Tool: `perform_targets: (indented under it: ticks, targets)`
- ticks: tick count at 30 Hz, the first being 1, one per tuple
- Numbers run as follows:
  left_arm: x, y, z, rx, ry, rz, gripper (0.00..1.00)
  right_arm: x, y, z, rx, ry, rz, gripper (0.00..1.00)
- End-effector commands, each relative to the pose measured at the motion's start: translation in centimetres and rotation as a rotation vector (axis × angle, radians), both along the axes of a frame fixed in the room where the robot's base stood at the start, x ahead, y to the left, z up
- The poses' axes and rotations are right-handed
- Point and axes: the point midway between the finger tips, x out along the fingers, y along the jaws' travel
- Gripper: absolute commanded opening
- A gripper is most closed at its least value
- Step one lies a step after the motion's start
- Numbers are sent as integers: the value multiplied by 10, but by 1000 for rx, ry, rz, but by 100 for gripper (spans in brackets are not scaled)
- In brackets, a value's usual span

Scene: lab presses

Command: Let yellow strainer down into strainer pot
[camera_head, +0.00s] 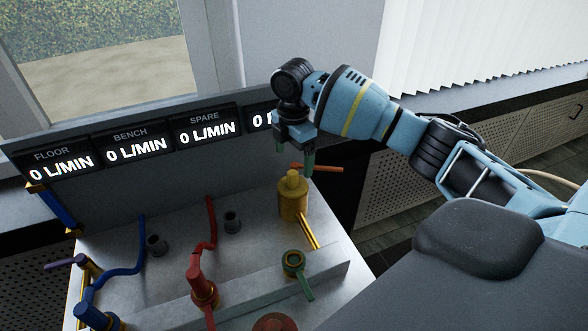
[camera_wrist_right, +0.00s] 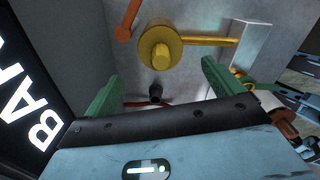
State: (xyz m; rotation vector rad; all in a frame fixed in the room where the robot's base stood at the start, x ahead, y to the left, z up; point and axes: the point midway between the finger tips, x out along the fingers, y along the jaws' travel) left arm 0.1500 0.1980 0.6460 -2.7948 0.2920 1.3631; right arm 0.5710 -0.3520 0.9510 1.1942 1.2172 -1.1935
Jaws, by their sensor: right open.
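A yellow round body with a knob on top (camera_head: 292,200) stands on the bench, with a yellow pipe running from its foot. I take it for the strainer and its pot, but cannot tell where one ends and the other begins. In the right wrist view its round top and knob (camera_wrist_right: 160,50) lie beyond my fingertips, with the yellow pipe (camera_wrist_right: 208,41) leading right. My right gripper (camera_head: 295,153) has green fingers, points down and hangs just above the yellow knob. It is open and empty, its fingers (camera_wrist_right: 160,74) spread apart. My left gripper is out of view.
Blue pipework (camera_head: 120,270), a red pipe with fitting (camera_head: 203,287) and a green ring-shaped fitting (camera_head: 293,262) share the metal bench. An orange handle (camera_head: 318,169) lies close behind the yellow body. A display panel (camera_head: 130,145) stands along the back, reading 0 L/MIN.

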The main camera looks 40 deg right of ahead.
Motion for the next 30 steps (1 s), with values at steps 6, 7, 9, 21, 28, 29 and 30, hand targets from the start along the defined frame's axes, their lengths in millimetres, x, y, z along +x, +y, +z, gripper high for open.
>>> perform_targets:
  ticks: [6,7,9,21,28,29,30]
  targets:
    - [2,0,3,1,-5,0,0,0,1,33,1,-2,1,92]
    - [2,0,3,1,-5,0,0,0,1,36,1,-2,1,92]
    - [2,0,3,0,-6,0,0,0,1,40,1,-1,1,92]
    - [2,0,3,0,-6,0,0,0,1,44,0,1,1,92]
    - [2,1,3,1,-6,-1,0,0,1,43,0,1,1,92]
    - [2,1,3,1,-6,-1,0,0,1,43,0,1,1,92]
    - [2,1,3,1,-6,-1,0,0,1,43,0,1,1,92]
